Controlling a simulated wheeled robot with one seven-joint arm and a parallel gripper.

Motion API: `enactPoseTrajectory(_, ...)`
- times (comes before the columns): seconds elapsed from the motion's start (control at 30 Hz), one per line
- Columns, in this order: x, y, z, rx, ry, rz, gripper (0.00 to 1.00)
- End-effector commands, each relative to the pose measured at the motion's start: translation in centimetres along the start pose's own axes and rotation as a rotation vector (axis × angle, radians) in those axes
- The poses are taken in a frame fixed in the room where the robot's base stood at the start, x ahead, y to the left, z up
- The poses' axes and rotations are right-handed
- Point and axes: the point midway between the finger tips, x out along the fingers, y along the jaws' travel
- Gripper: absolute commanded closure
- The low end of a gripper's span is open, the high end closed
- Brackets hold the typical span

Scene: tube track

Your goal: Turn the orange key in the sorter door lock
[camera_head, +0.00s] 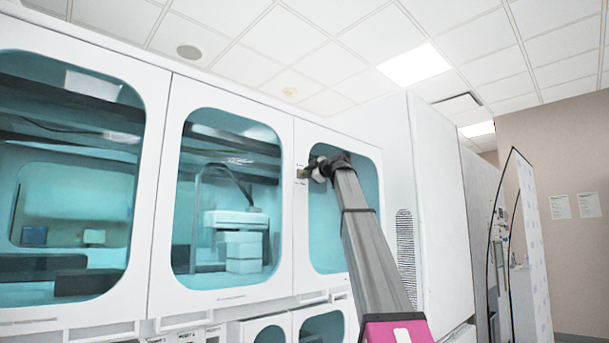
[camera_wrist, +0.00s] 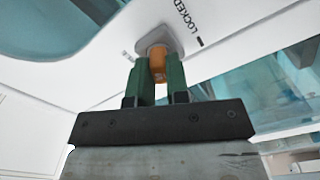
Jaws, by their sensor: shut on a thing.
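The orange key (camera_wrist: 158,66) sits in the round grey lock (camera_wrist: 158,42) on the white sorter door panel, in the wrist view. My gripper (camera_wrist: 157,78) has its two green fingers on either side of the key and is shut on it. The word LOCKED and a short black mark show on the panel at the right of the lock; other small lettering lies at its left. In the head view my gripper (camera_head: 308,172) reaches the door edge between two windows. The key and lock are too small and covered there to make out well.
The sorter cabinet (camera_head: 150,200) has several teal windows with machinery behind them. A tall white cabinet side with a vent (camera_head: 405,250) stands right of my arm. A pale curved panel (camera_head: 530,255) stands further right, before a beige wall.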

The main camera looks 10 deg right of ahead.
Motion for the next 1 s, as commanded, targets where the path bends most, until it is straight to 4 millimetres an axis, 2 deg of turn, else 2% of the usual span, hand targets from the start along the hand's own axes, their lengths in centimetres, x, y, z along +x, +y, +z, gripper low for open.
enactPoseTrajectory(0.3,0.00,0.01,0.00,-0.243,0.000,0.000,1.00)
enactPoseTrajectory(0.67,0.00,0.01,0.00,-0.278,0.000,0.000,1.00)
enactPoseTrajectory(0.83,0.00,0.02,0.00,-0.399,0.000,0.000,1.00)
enactPoseTrajectory(0.87,0.00,0.02,0.00,-0.393,0.000,0.000,0.74)
enactPoseTrajectory(0.9,0.00,0.02,0.00,-0.391,0.000,0.000,0.61)
enactPoseTrajectory(0.93,0.00,0.02,0.00,-0.390,0.000,0.000,0.54)
enactPoseTrajectory(1.0,0.00,0.02,0.00,-0.390,0.000,0.000,0.54)
